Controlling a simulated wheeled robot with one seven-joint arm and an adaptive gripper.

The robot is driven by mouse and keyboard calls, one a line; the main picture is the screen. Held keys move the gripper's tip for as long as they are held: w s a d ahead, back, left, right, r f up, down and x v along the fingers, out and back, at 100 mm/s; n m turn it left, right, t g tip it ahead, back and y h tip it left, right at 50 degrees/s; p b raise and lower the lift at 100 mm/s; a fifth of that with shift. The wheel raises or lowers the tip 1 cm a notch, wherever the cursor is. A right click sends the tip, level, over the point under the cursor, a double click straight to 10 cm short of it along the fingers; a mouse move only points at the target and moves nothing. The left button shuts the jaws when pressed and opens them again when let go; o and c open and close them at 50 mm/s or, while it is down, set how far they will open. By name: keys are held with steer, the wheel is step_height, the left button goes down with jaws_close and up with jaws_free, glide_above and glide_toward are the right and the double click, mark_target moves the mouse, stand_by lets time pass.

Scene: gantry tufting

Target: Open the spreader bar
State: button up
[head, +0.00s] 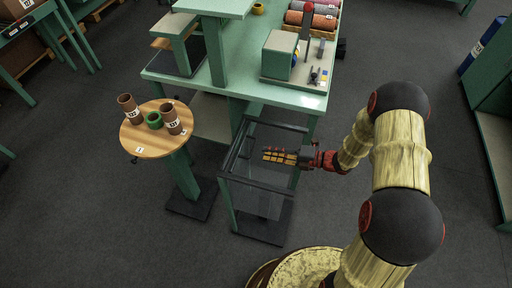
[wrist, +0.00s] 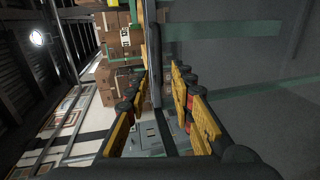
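A dark-framed stand with clear panels (head: 230,160) is in front of the green bench in the head view. I take a dark bar on this frame to be the spreader bar, but cannot be sure. My gripper (head: 270,155) reaches in from the right, level, over the top part of the frame. In the wrist view a dark bar (wrist: 154,55) runs upright between the yellow fingertips of my gripper (wrist: 161,72). The fingers look apart, one on each side of the bar. Contact with it cannot be made out. A grey see-through panel fills the right side there.
A round wooden table (head: 148,146) with two brown tubes and a green ring stands left of the frame. The green bench (head: 235,75) behind carries a small machine (head: 281,57) and rolls. A green cabinet (head: 490,110) is at far right. Floor is clear at lower left.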

mark_target(252, 150)
steer(key=b+x, duration=0.2)
steer(key=x, duration=0.5)
steer(key=shift+a, duration=0.3)
steer(key=shift+c, duration=0.3)
jaws_close()
